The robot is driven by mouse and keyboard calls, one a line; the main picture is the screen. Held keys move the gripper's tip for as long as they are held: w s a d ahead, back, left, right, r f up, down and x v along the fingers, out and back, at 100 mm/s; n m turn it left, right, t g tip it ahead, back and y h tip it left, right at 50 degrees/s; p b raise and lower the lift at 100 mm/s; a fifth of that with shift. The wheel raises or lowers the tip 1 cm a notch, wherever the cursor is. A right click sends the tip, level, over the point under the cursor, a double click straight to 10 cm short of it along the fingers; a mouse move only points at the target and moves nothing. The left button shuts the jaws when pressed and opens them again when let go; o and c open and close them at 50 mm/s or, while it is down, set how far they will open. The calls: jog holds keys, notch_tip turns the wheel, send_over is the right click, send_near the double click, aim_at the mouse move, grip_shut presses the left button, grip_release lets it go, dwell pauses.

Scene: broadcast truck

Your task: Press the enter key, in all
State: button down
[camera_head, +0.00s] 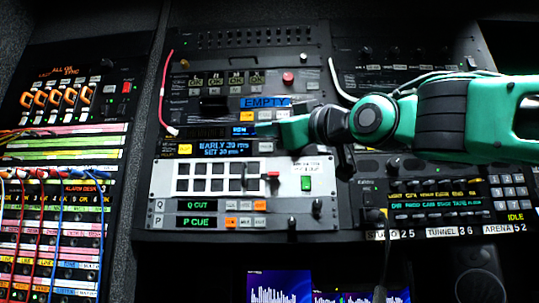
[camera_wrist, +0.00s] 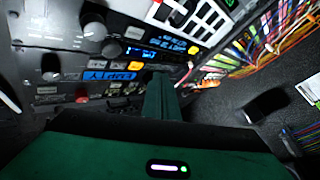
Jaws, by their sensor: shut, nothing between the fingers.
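I cannot read an enter label on any key. My gripper (camera_head: 262,129) is shut and empty, in front of the central rack panel. In the wrist view its fingers (camera_wrist: 159,74) point at the panel, near the lit blue display (camera_wrist: 142,52) and an orange key (camera_wrist: 136,66). In the head view that orange key (camera_head: 247,116) sits just above the fingertips, below the blue EMPTY display (camera_head: 265,102). A yellow key (camera_head: 184,149) is left of the display reading EARLY and SET (camera_head: 225,148); it also shows in the wrist view (camera_wrist: 193,50). I cannot tell whether the fingertips touch the panel.
A white panel with black keys (camera_head: 237,194) and a green switch (camera_head: 306,183) is below. A keypad (camera_head: 509,192) is at the far right. A patch bay with loose cables (camera_head: 55,205) stands left. A red cable (camera_head: 162,92) and knobs stick out nearby.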

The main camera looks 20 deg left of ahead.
aim_at(270, 143)
jog(key=shift+w+a, duration=0.35)
jog(key=shift+w, duration=1)
jog(key=shift+w+a, duration=0.35)
jog(key=shift+w, duration=1)
jog(key=shift+w+a, duration=0.35)
jog(key=shift+w, duration=1)
jog(key=shift+w+a, duration=0.15)
jog(key=shift+w, duration=0.15)
jog(key=shift+w, duration=0.35)
jog(key=shift+s, duration=0.75)
jog(key=shift+s+d, duration=0.1)
jog(key=shift+d, duration=0.1)
